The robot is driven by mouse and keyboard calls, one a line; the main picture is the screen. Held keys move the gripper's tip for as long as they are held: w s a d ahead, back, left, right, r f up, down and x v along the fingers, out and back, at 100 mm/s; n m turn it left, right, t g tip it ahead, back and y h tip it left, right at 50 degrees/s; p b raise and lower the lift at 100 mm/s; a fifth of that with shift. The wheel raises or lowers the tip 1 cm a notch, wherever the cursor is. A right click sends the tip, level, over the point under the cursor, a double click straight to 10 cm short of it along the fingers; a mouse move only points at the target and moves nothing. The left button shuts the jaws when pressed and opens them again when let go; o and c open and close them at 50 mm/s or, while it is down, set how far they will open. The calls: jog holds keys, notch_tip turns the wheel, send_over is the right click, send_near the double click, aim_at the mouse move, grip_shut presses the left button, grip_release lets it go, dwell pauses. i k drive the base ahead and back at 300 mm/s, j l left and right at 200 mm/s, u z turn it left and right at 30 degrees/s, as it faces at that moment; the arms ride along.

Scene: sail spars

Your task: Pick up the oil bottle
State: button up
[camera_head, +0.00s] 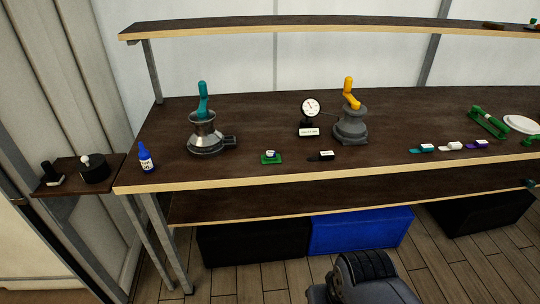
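The oil bottle (146,158) is small and blue with a white label and a narrow pointed tip. It stands upright near the left front corner of the workbench (260,112), left of a winch with a teal handle. A dark rounded part (365,280) at the bottom centre appears to be mine. My gripper's fingers do not show in this view, and nothing is seen touching the bottle.
Two winches, one with a teal handle (203,100) and one with a yellow handle (349,92), stand on the bench. A round gauge (311,107) is between them. A small side shelf (70,183) holds dark items. A blue crate (360,230) sits below. Floor in front is clear.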

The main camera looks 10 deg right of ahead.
aim_at(146, 160)
jog(key=i+j+u, duration=0.2)
jog(key=i+u, duration=0.15)
jog(key=i+j+u, duration=0.1)
jog(key=i+u, duration=0.2)
jog(key=i, duration=0.2)
